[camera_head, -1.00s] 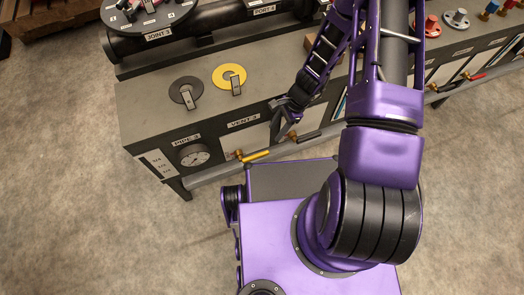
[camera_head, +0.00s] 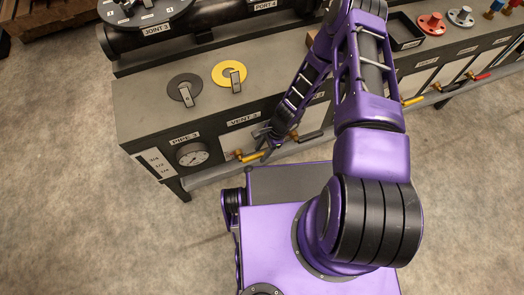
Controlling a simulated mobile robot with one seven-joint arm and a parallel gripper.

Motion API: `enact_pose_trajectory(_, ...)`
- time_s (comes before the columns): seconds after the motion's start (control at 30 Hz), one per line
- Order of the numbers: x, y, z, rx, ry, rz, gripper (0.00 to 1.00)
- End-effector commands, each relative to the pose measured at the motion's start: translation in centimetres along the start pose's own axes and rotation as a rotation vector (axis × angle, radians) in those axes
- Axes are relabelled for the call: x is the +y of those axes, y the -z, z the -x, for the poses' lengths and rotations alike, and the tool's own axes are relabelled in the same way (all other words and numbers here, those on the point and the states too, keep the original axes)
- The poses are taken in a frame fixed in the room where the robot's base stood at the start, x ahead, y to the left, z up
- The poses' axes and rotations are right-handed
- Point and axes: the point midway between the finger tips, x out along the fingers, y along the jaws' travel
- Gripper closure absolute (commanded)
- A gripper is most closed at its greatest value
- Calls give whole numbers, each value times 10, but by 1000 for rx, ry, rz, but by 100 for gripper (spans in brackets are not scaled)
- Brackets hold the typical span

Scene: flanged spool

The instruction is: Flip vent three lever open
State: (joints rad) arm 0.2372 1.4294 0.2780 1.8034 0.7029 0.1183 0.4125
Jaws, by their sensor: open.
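The VENT 3 label (camera_head: 243,119) is on the front face of the grey bench. Below it, a brass valve with a yellow lever (camera_head: 250,156) sits on the pipe along the bench's lower front edge. The lever points right, roughly along the pipe. My gripper (camera_head: 264,152) is open, reaching down in front of the bench at the lever's right end. The fingertips overlap that end in the picture; I cannot tell whether they touch it or straddle it.
A black-handled valve (camera_head: 310,136) is just right of my gripper. A dial gauge (camera_head: 192,154) is on the left under the PIPE 3 label (camera_head: 185,139). A dark disc (camera_head: 185,87) and a yellow disc (camera_head: 230,74) lie on the bench top. Clear floor lies left.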

Motion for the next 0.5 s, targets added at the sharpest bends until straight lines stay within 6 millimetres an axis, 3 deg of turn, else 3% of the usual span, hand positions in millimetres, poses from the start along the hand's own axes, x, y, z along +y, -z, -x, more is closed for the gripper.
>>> enact_pose_trajectory(0.13,0,0,0,0,0,0,52)
enact_pose_trajectory(0.4,0,0,0,0,0,0,100)
enact_pose_trajectory(0.5,0,0,0,0,0,0,100)
